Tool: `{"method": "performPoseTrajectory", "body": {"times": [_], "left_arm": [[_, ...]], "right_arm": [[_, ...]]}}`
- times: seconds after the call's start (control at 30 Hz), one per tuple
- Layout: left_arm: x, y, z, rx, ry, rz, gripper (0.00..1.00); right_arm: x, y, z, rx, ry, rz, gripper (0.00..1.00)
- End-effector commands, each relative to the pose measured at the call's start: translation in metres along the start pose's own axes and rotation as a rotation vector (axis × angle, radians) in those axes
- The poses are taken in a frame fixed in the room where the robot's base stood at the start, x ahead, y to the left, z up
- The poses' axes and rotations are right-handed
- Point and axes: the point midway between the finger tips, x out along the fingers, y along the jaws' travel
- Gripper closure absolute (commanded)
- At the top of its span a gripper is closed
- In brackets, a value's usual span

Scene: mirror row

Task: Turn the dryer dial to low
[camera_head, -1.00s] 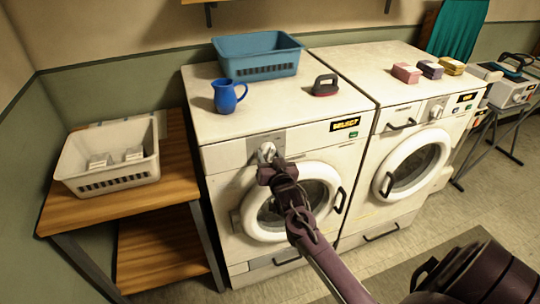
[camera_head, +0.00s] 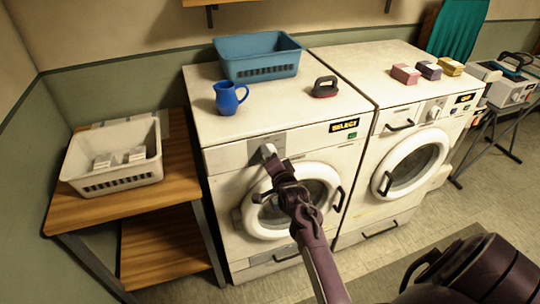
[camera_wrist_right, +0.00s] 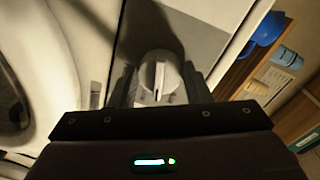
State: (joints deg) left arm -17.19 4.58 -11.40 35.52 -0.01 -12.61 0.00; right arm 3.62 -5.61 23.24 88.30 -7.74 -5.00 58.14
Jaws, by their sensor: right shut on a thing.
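The dial (camera_head: 267,150) is a pale grey knob on the front panel of the left white machine (camera_head: 225,160), above its round door. My right gripper (camera_head: 273,158) is at that panel, shut on the dial. In the right wrist view the dial (camera_wrist_right: 160,76) sits between the two dark fingers, with a dark line across its face. The gripper hides part of the dial in the head view, and I cannot read any setting marks. A small display (camera_head: 344,125) on the same machine reads SELECT. My left gripper is not in view.
A blue jug (camera_head: 228,98), a blue basket (camera_head: 258,68) and a dark-handled iron-like object (camera_head: 325,88) stand on the left machine. A second white machine (camera_head: 455,125) stands to the right. A wooden shelf unit (camera_head: 75,208) with a white basket (camera_head: 75,155) is at the left.

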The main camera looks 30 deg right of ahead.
Motion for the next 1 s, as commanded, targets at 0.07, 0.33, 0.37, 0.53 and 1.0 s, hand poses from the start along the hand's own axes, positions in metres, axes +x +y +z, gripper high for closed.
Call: {"method": "performPoseTrajectory", "body": {"times": [0.07,0.33,0.37,0.53,1.0], "left_arm": [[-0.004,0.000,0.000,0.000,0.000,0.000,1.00],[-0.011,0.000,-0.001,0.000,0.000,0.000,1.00],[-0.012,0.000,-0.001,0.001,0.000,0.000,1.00],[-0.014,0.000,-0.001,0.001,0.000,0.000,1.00],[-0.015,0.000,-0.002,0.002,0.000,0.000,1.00]], "right_arm": [[0.000,-0.001,0.000,0.071,-0.007,0.002,0.79],[0.000,-0.001,-0.001,0.269,-0.022,-0.001,0.79],[0.000,-0.001,-0.001,0.285,-0.023,-0.001,0.79],[0.000,-0.001,-0.001,0.360,-0.030,-0.003,0.79],[0.000,0.000,0.000,0.420,-0.036,-0.003,0.79]]}}
